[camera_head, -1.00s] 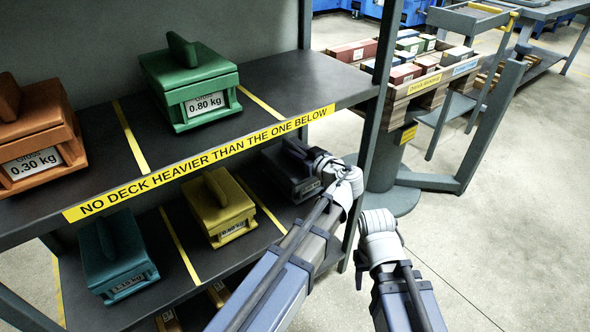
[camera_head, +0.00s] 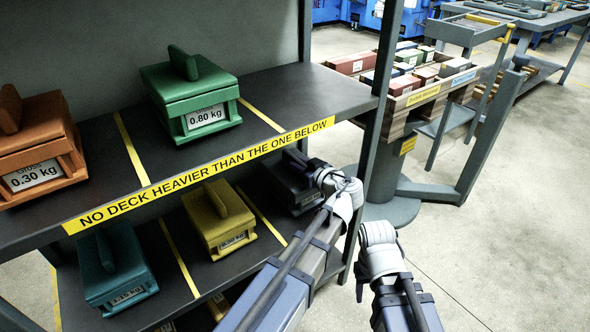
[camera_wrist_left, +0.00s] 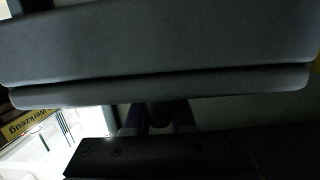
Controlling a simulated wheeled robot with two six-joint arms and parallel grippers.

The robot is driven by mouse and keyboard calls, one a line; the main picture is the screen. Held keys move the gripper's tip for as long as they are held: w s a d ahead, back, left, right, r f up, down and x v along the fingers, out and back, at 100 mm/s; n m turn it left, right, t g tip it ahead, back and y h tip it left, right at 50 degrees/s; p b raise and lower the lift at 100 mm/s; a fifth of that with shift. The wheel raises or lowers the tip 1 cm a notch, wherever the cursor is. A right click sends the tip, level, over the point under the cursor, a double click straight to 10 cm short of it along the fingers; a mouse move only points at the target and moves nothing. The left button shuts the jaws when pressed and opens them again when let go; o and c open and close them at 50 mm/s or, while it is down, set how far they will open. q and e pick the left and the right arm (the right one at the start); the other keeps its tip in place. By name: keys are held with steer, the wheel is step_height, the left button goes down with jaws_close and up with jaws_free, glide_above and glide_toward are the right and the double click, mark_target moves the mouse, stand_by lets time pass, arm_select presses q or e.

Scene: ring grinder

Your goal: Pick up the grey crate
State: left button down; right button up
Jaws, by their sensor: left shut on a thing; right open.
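The grey crate (camera_head: 283,184), dark with a white label on its front, is on the lower shelf at the right end, partly hidden by the upper shelf and my left arm. My left gripper (camera_head: 314,168) is at the crate's top and shut on its raised handle; the fingertips are mostly hidden. In the left wrist view a dark grey surface (camera_wrist_left: 160,50) fills the top, close to the camera. My right gripper (camera_head: 362,288) is empty, low in front of the rack, mostly hidden by its own wrist.
The upper shelf (camera_head: 270,90) holds a green crate (camera_head: 195,95) and an orange crate (camera_head: 35,150). The lower shelf holds a yellow crate (camera_head: 222,225) and a teal crate (camera_head: 115,268). A rack post (camera_head: 383,80) stands close to my left arm.

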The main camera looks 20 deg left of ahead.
arm_select(q)
step_height(320, 180, up, 10)
steer(key=p, duration=1)
steer(key=shift+d, duration=0.1)
